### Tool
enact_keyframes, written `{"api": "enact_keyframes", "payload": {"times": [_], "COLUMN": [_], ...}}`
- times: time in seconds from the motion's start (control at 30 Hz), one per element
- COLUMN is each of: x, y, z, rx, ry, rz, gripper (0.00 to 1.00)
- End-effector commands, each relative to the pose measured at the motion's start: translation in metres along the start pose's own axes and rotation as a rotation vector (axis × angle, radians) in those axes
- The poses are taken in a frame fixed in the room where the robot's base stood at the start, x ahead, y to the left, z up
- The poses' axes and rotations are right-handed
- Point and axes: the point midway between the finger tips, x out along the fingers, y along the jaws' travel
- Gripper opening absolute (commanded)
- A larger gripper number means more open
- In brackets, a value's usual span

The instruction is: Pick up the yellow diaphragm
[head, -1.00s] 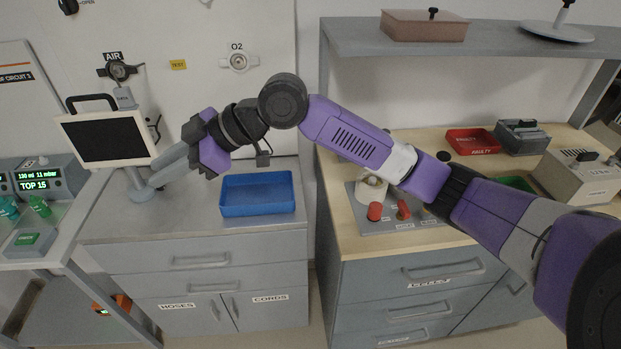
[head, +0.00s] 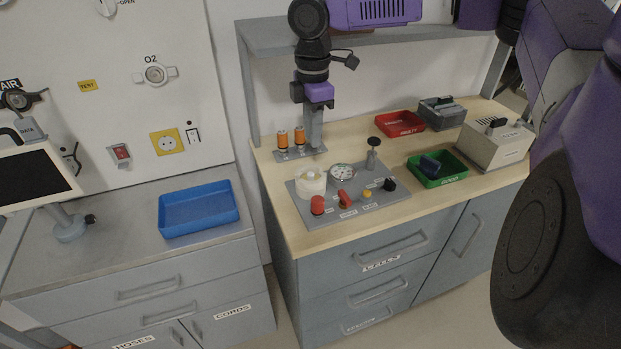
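A small yellow piece (head: 367,194), which looks like the diaphragm, sits on the grey board (head: 330,215) on the wooden bench. It stands between a red part (head: 344,199) and a black knob (head: 389,184). My gripper (head: 314,148) points straight down over the back left of the bench, behind and left of the yellow piece and apart from it. Its fingers overlap in this view, so I cannot tell how far apart they are. Nothing shows between them.
A white round housing (head: 310,184), a gauge-like disc (head: 342,172) and a dark-topped post (head: 373,155) stand around the board. Two orange cylinders (head: 299,138) are beside my gripper. Red (head: 400,123) and green (head: 438,168) trays lie right; a shelf (head: 400,36) hangs above.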

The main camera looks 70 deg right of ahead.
Motion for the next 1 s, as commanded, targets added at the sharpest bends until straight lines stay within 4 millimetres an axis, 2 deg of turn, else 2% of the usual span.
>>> {"api": "enact_keyframes", "payload": {"times": [0.3, 0.53, 0.8, 1.0], "x": [0.049, 0.063, 0.098, 0.110], "y": [0.000, 0.000, -0.001, -0.001], "z": [-0.001, -0.003, -0.005, -0.005], "rx": [-0.002, -0.003, -0.001, 0.000], "ry": [-0.001, 0.001, 0.001, 0.001], "rz": [0.000, 0.001, 0.001, 0.003], "gripper": [0.22, 0.22, 0.22, 0.22]}}
